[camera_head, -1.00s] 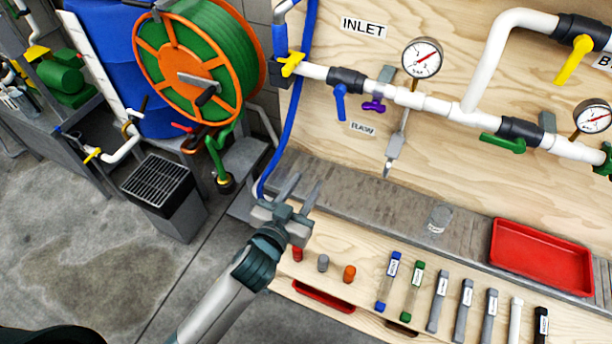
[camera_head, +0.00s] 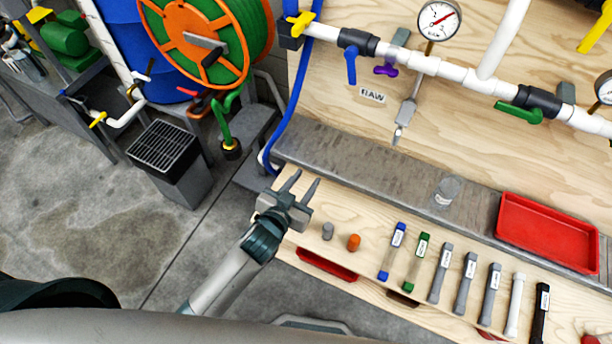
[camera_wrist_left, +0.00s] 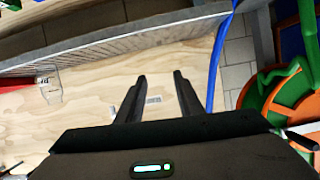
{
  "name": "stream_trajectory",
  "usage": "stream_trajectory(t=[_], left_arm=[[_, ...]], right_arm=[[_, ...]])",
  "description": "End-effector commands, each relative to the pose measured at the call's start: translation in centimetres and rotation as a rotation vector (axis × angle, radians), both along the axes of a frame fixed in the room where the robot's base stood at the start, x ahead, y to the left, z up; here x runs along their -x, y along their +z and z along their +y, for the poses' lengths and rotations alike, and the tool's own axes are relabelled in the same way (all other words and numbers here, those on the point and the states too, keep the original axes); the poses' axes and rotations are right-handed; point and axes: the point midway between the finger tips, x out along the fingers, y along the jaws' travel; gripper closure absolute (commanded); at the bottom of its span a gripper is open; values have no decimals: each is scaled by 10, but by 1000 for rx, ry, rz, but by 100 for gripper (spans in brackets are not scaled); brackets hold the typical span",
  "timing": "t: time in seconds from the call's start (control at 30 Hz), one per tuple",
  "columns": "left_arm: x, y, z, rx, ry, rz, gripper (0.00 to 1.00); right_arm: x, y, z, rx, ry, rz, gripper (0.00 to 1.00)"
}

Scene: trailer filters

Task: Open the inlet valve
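The pipe on the wooden board has a blue lever (camera_head: 351,66) pointing down from a dark grey valve body (camera_head: 357,41). A yellow handle (camera_head: 299,24) sits at the pipe's left end, by the blue hose. No INLET label shows now, so I cannot tell from this frame which of these is the inlet valve. My left gripper (camera_head: 305,181) is open and empty, well below both handles, over the bench's left end. In the left wrist view its two fingers (camera_wrist_left: 160,78) are apart with nothing between them. My right gripper is not in view.
A purple handle (camera_head: 386,70), a gauge (camera_head: 439,19) and a green lever (camera_head: 519,113) are along the pipe. The bench holds a glass (camera_head: 446,192), a red tray (camera_head: 548,233) and several filter cartridges. A hose reel (camera_head: 198,40) stands left. The blue hose (camera_head: 294,110) hangs near my gripper.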

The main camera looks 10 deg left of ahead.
Motion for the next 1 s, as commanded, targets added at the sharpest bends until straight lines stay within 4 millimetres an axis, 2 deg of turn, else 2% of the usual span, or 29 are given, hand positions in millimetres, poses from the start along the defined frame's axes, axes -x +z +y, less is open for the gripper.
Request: stream_trajectory(t=[0.37,0.47,0.57,0.67,0.77,0.87,0.9,0.97,1.0], left_arm=[[0,-2,0,-1,0,3,66],[1,-9,2,-6,1,13,66],[4,-28,6,-19,5,44,66],[12,-64,15,-43,11,100,66],[28,-116,30,-75,22,184,66],[55,-178,49,-113,35,291,66],[70,-205,58,-127,40,338,66],[96,-245,73,-149,49,414,66],[116,-271,82,-161,56,466,66]], right_arm=[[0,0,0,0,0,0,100],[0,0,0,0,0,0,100],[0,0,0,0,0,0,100],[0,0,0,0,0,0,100],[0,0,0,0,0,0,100],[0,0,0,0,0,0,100],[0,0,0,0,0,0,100],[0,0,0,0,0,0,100],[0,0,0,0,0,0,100]])
